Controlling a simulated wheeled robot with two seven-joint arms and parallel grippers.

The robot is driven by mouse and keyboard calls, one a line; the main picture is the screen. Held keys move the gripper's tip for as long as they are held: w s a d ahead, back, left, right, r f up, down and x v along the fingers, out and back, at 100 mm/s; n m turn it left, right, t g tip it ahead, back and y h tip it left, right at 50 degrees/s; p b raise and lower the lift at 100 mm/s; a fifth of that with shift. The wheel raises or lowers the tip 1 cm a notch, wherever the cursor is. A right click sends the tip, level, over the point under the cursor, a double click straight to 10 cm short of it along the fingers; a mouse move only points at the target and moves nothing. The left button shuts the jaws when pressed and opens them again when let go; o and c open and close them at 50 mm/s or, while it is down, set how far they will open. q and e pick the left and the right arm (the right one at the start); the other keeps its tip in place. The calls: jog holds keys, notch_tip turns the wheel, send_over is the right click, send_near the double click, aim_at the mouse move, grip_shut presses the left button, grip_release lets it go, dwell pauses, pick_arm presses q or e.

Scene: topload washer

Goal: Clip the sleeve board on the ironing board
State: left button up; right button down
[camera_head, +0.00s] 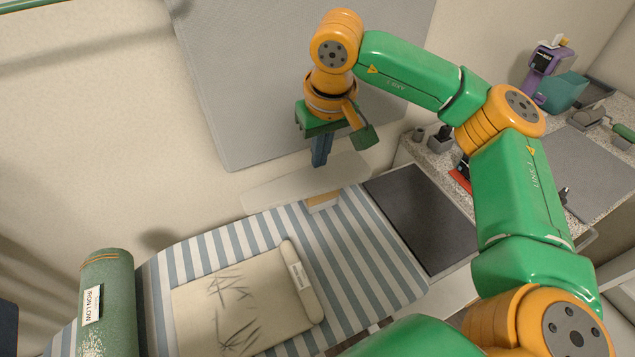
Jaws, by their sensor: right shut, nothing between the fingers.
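The ironing board (385,262) has a blue-and-white striped cover and runs across the lower middle. A pale, flat, elongated board (270,196), seemingly the sleeve board, is at its far edge, against the wall side. A small tan wooden piece (322,202) shows at its near side, over the stripes. I cannot tell whether it is clipped on. My right gripper (320,163) points down with its blue fingers shut and empty, at the pale board's upper edge in the picture. I cannot tell whether they touch it. My left gripper is not in view.
A folded beige cloth with a roll (240,305) lies on the ironing board. A green cylinder labelled "IRON LOW" (107,310) stands at the left. A dark panel (420,215) adjoins the ironing board's right end. A cluttered counter (590,165) is at right. A grey panel (260,80) leans behind.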

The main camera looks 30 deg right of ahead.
notch_tip(320, 180, up, 4)
jog(key=p, duration=0.3)
jog(key=shift+r, duration=0.25)
